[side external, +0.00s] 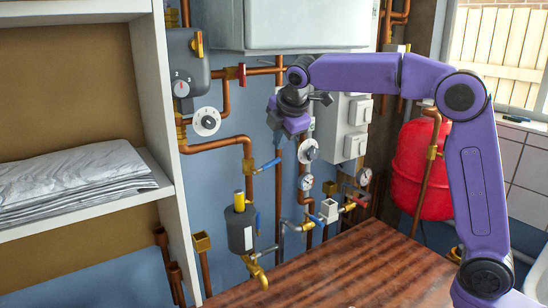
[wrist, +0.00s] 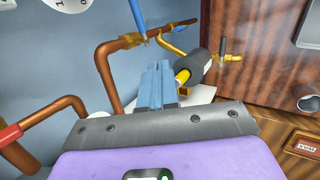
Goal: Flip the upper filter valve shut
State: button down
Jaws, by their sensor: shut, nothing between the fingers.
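The grey filter (side external: 240,232) with a yellow cap hangs low on the copper pipework; it also shows in the wrist view (wrist: 197,68). Above it, the upper filter valve's blue lever (side external: 268,164) sticks out to the right, across its vertical pipe. In the wrist view this blue lever (wrist: 138,17) reaches to the top edge, with its brass body on the pipe. My gripper (side external: 277,137) is above the lever, apart from it in the side view. In the wrist view my gripper (wrist: 156,70) is shut and empty, its fingers pointing toward the valve area.
Another blue lever (side external: 257,222) stands beside the filter. Copper pipes, gauges (side external: 306,182) and a dial (side external: 206,121) crowd the wall. A white shelf (side external: 165,150) stands left, a red tank (side external: 422,170) right. The wooden top (side external: 340,270) below is clear.

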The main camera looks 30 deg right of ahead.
jog(key=w+d+r, duration=0.2)
jog(key=w, duration=0.1)
send_near(278, 159)
jog(key=shift+h, duration=0.3)
jog(key=w+f, duration=0.1)
jog(key=f, duration=0.1)
jog(key=w+f, duration=0.1)
jog(key=f, duration=0.1)
jog(key=w+a+f, duration=0.1)
jog(key=f, duration=0.1)
jog(key=shift+w+f, duration=0.2)
jog(key=shift+w, duration=0.1)
jog(key=shift+d+f, duration=0.55)
jog(key=shift+f, duration=0.2)
jog(key=shift+r, duration=0.15)
jog(key=shift+r, duration=0.75)
jog(key=d+v, duration=0.2)
jog(key=v, duration=1.1)
jog(key=shift+s+d+r, duration=0.2)
jog(key=shift+s+r, duration=0.15)
jog(key=shift+s, duration=0.15)
